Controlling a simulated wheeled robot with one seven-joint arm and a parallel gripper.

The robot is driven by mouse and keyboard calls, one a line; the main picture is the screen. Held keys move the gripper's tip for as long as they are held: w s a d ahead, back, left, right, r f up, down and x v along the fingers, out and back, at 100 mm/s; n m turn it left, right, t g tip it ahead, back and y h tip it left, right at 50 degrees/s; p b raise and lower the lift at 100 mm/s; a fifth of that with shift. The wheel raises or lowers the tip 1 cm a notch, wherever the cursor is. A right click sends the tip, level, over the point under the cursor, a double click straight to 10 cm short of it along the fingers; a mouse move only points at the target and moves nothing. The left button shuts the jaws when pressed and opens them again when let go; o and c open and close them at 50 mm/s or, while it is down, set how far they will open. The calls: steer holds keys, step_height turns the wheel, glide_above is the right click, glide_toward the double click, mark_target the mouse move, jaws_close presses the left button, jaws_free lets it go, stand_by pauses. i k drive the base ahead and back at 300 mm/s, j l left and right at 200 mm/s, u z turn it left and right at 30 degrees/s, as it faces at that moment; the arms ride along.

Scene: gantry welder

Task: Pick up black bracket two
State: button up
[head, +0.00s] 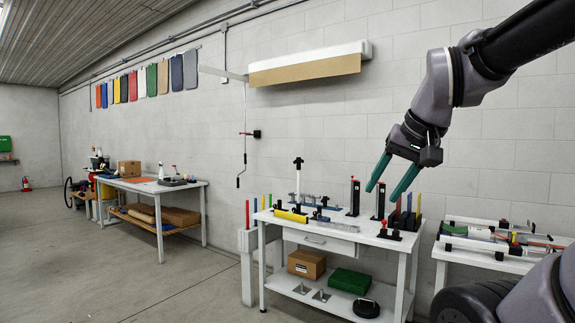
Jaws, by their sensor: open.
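Two upright black brackets with flat bases stand at the back of the white table (345,234). One black bracket (354,198) stands left of my gripper, and another black bracket (380,206) shows between and just below my fingertips. I cannot tell which one is bracket two. My gripper (381,195) has teal fingers, spread apart and pointing down and left. It is open with nothing visible between the fingers, and its depth relative to the brackets is unclear.
A yellow cylinder (291,215) and small dark parts lie on the table's left half. Black holders with coloured sticks (405,215) crowd its right end. A box (306,264) and a green case (350,281) sit on the lower shelf. Another table (490,262) stands right.

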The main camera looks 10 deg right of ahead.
mark_target(298, 161)
steer(key=i+u, duration=0.25)
steer(key=i, duration=0.75)
steer(key=i+j, duration=0.1)
steer(key=i, duration=2.65)
steer(key=i+j+z, duration=0.1)
steer(key=i+z, duration=0.35)
steer(key=i, duration=0.2)
